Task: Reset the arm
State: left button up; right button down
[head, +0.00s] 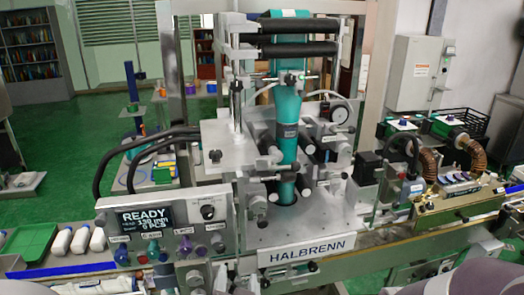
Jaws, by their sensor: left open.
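The sleeve applicator (285,180) stands in the middle of the head view, with a teal sleeve film (287,115) running down through its rollers. Its control panel (165,232) at lower left has a lit screen reading READY, a black dial and several coloured knobs. My left gripper (142,284) shows only in part at the bottom edge, below the panel, open and apart from the knobs. My right gripper's fingers are not visible.
A brass-coloured unit with ribbed hoses (460,205) stands at the right. A conveyor rail runs along the machine's front. Black cables loop at its left.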

pick_arm(q)
jog(key=s+d+f+m+g+h+b, duration=0.1)
jog(key=s+d+f+g+h, duration=0.3)
jog(key=d+f+g+h, duration=0.45)
jog(key=s+a+f+g+y+b, duration=0.2)
jog(key=a+f+y, duration=0.2)
jog(key=f, duration=0.2)
jog(key=a+f+n+g+y+b, duration=0.1)
jog(key=a+f+n+g, duration=0.1)
jog(key=a, duration=0.6)
jog(key=s+a+f+n+g+y+b, duration=0.1)
jog(key=a+f+n+g+y+b, duration=0.1)
jog(key=a, duration=0.6)
jog(key=shift+f, duration=0.35)
jog(key=shift+s, duration=0.1)
